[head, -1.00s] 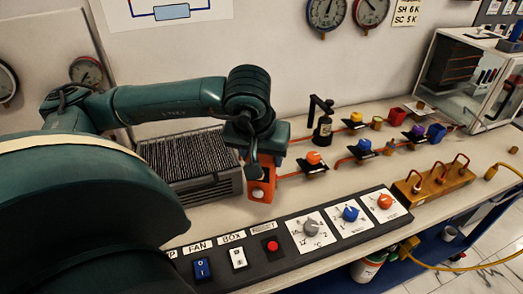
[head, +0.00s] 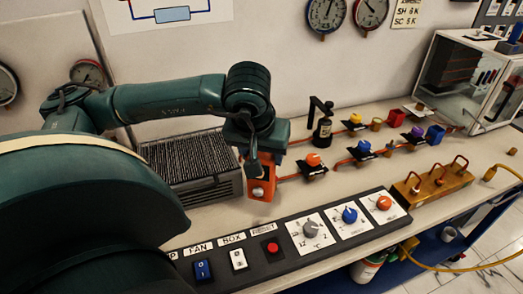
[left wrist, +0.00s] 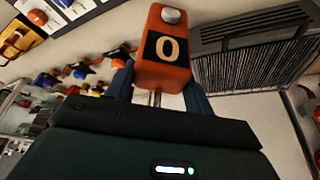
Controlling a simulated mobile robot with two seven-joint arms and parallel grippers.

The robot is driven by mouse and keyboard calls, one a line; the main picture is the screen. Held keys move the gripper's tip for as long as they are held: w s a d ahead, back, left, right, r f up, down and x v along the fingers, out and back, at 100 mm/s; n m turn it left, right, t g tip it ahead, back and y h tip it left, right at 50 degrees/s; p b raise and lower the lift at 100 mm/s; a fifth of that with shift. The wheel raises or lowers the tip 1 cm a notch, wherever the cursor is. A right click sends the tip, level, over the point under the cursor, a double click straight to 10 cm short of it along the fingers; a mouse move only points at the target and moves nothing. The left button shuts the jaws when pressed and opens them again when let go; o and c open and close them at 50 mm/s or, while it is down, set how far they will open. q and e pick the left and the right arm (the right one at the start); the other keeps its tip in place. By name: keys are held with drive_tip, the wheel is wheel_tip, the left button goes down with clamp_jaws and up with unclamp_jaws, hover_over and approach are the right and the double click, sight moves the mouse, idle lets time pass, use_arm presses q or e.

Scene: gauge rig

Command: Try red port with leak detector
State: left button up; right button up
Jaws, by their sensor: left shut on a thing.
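My left gripper (head: 256,165) is shut on the orange leak detector (head: 262,188) and holds it between the ribbed grey box and the control panel. In the left wrist view the detector (left wrist: 164,75) sits between the fingers, with a 0 on its dark display and a round grey knob at its end. A small red cup-like piece (head: 397,117), which looks like the red port, is at the back right of the bench, well apart from the detector. My right gripper is not in view.
A ribbed grey box (head: 195,165) stands left of the detector. Pipes with coloured valve knobs, such as the orange one (head: 313,159), and a black bottle (head: 322,128) lie between it and the red piece. The control panel (head: 270,265) runs along the front. A brass block (head: 432,186) is right.

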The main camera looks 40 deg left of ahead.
use_arm(q)
drive_tip(key=shift+r+p, duration=1.3)
drive_tip(key=shift+r, duration=2.2)
